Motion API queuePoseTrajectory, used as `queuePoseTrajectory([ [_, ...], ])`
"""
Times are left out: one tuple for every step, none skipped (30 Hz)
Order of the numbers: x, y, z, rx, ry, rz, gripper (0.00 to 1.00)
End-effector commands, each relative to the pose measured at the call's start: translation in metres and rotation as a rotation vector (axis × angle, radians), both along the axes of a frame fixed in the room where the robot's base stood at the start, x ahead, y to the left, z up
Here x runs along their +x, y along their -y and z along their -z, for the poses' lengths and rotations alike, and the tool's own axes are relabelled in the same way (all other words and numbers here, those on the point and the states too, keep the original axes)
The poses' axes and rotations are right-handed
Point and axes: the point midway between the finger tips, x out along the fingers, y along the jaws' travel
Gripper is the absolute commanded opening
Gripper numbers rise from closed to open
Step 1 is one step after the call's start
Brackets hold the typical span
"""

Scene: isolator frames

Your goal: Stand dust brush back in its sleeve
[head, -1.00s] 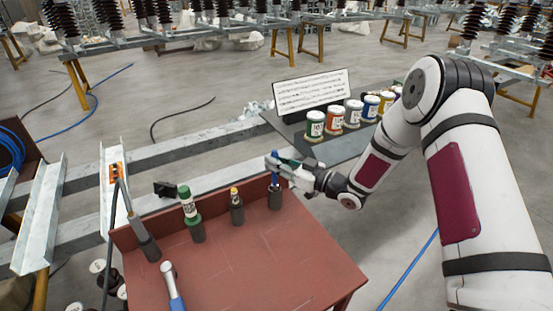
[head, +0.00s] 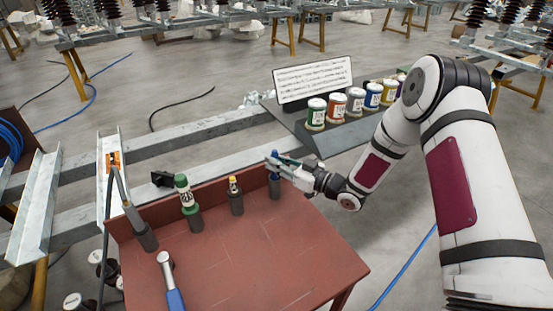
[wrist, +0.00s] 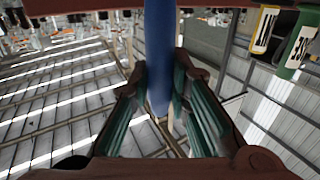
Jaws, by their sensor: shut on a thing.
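The dust brush shows as a blue handle (head: 275,175) upright at the right end of the row on the red bench. My gripper (head: 284,162) is shut on its upper part, coming from the right. In the wrist view the blue handle (wrist: 159,60) runs between my two teal-lined fingers (wrist: 159,100). The dark sleeve (head: 276,190) stands on the bench directly below, in line with the handle. The handle's lower end appears to be inside the sleeve's mouth; how deep, I cannot tell. No bristles show.
A blue-handled tool (head: 172,290) lies on the red bench (head: 250,255). Several paint pots (head: 335,108) stand behind on a grey shelf.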

Motion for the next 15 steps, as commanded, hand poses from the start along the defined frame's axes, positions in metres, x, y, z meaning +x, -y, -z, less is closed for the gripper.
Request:
queuePoseTrajectory([
  [0.0003, 0.0001, 0.0024, 0.000, -0.001, 0.000, 0.00],
  [0.0002, 0.0000, 0.0031, 0.000, -0.001, 0.000, 0.00],
  [0.0001, 0.0000, 0.0037, 0.000, -0.001, 0.000, 0.00],
  [0.0001, 0.0000, 0.0040, 0.000, -0.001, 0.000, 0.00],
  [0.0000, 0.0000, 0.0041, 0.000, -0.001, 0.000, 0.00],
  [0.0000, 0.0001, 0.0042, 0.001, 0.000, 0.000, 0.00],
  [-0.0001, 0.0000, 0.0041, 0.001, 0.000, 0.000, 0.00],
  [-0.0001, 0.0000, 0.0040, 0.001, 0.000, 0.000, 0.00],
  [-0.0001, 0.0000, 0.0039, 0.001, 0.000, 0.000, 0.00],
  [-0.0001, 0.0000, 0.0039, 0.001, 0.000, 0.000, 0.00],
  [-0.0001, 0.0000, 0.0039, 0.001, 0.000, 0.000, 0.00],
  [-0.0001, 0.0000, 0.0039, 0.000, -0.001, 0.000, 0.00],
  [-0.0001, 0.0000, 0.0038, 0.001, 0.000, 0.000, 0.00],
  [-0.0001, 0.0000, 0.0039, 0.000, -0.001, 0.000, 0.00],
  [-0.0001, 0.0000, 0.0038, 0.000, -0.001, 0.000, 0.20],
])
